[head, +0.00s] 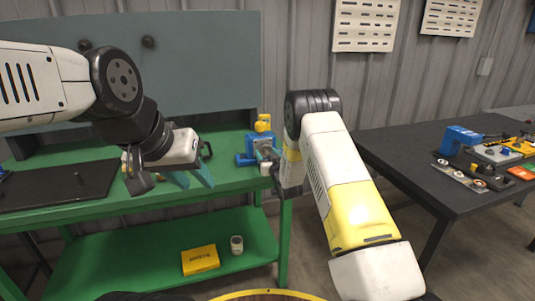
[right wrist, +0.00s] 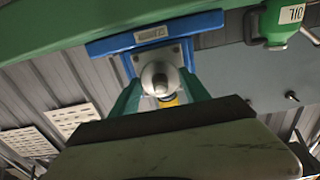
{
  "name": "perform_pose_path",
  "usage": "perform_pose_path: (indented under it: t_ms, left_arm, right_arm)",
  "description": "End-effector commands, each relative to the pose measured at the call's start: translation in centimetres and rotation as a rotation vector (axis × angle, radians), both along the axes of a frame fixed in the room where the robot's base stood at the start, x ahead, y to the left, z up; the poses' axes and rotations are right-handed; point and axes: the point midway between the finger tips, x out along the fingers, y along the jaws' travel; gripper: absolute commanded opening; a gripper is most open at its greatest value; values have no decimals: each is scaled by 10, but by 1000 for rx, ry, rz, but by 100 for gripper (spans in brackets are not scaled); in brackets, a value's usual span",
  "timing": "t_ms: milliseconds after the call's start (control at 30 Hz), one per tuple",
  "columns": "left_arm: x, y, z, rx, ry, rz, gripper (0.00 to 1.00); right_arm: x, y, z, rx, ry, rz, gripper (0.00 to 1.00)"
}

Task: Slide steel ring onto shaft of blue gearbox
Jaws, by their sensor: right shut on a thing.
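The blue gearbox (head: 255,142), with a yellow top, stands on the green workbench near its right end. In the right wrist view the gearbox (right wrist: 115,46) appears upside down, its grey face plate towards me. My right gripper (right wrist: 161,86) is at the shaft side, its teal fingers on either side of a round grey metal piece, the steel ring (right wrist: 149,72). The ring appears in line with the shaft; I cannot tell how far it is around it. My arm partly hides this in the head view. My left gripper (head: 194,179) is open and empty over the bench's front edge.
A black tray (head: 60,188) lies on the bench at left. A green oil can (right wrist: 281,22) stands near the gearbox. A yellow box (head: 200,260) and a small jar (head: 237,244) sit on the lower shelf. A dark table (head: 400,150) with parts stands at right.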

Motion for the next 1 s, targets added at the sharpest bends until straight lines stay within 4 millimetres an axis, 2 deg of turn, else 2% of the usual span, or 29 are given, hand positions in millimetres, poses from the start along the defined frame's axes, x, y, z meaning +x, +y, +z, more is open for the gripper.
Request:
perform_pose_path:
  t_ms: [367, 733, 767, 800, 867, 1000]
  left_arm:
    - [0, 0, 0, 0, 0, 0, 36]
    - [0, 0, 0, 0, 0, 0, 36]
    - [0, 0, 0, 0, 0, 0, 36]
    - [0, 0, 0, 0, 0, 0, 36]
    - [0, 0, 0, 0, 0, 0, 36]
    - [0, 0, 0, 0, 0, 0, 36]
  right_arm:
    - [10, 3, 1, 1, -2, 0, 19]
    - [11, 4, 1, 1, -2, 0, 19]
    - [11, 4, 1, 1, -2, 0, 58]
    - [11, 4, 1, 1, -2, 0, 66]
    - [11, 4, 1, 1, -2, 0, 78]
    - [11, 4, 1, 1, -2, 0, 80]
